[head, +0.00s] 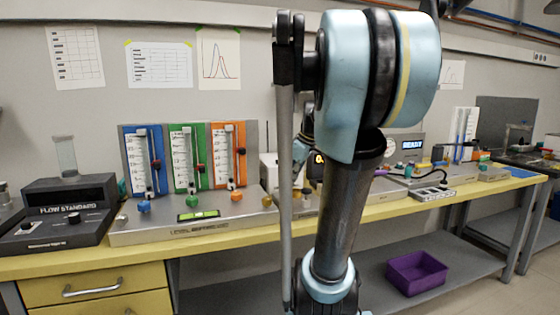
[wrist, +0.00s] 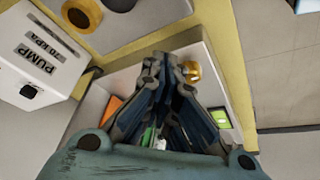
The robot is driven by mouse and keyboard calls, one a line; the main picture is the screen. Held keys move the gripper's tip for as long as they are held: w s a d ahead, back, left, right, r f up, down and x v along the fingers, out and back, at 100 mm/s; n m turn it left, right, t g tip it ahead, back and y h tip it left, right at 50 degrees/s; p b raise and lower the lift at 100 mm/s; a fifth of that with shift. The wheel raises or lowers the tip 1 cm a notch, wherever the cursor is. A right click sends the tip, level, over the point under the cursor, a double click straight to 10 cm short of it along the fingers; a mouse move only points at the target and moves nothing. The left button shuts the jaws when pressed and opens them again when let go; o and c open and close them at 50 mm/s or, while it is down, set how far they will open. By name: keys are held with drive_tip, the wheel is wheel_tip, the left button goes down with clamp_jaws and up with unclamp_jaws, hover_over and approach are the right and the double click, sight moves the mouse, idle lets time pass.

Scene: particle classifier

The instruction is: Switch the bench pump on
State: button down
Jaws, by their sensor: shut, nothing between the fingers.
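The bench pump is a white box (wrist: 45,50) at the upper left of the wrist view, labelled "PUMP 70 kPa". I cannot tell the switch's position. My gripper (wrist: 172,62) is shut and empty, to the right of the pump and apart from it, above the flow panel. In the head view, my arm covers the middle of the bench. A white box (head: 270,172) partly hidden behind it may be the pump.
A dark flow standard unit (head: 62,214) stands left. A purple bin (head: 416,273) sits on the lower shelf.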

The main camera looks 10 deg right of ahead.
sight(278, 161)
drive_tip(key=w+d+r+n+y, duration=0.1)
drive_tip(key=w+d+r+n, duration=0.2)
drive_tip(key=w, duration=0.5)
drive_tip(key=w+d+r+n+t+y, duration=0.1)
drive_tip(key=w+d+r+n, duration=0.2)
drive_tip(key=w+r, duration=0.3)
drive_tip(key=shift+w+r+n+t, duration=0.15)
drive_tip(key=shift+w+n+t, duration=0.15)
drive_tip(key=shift+w+n, duration=0.65)
drive_tip(key=shift+w+m, duration=0.25)
drive_tip(key=x, duration=0.3)
drive_tip(key=w+x, duration=0.1)
drive_tip(key=x, duration=0.3)
drive_tip(key=w+r+x, duration=0.1)
drive_tip(key=x, duration=0.3)
drive_tip(key=shift+f, duration=0.15)
drive_tip(key=shift+w+a, duration=0.15)
drive_tip(key=shift+w, duration=0.65)
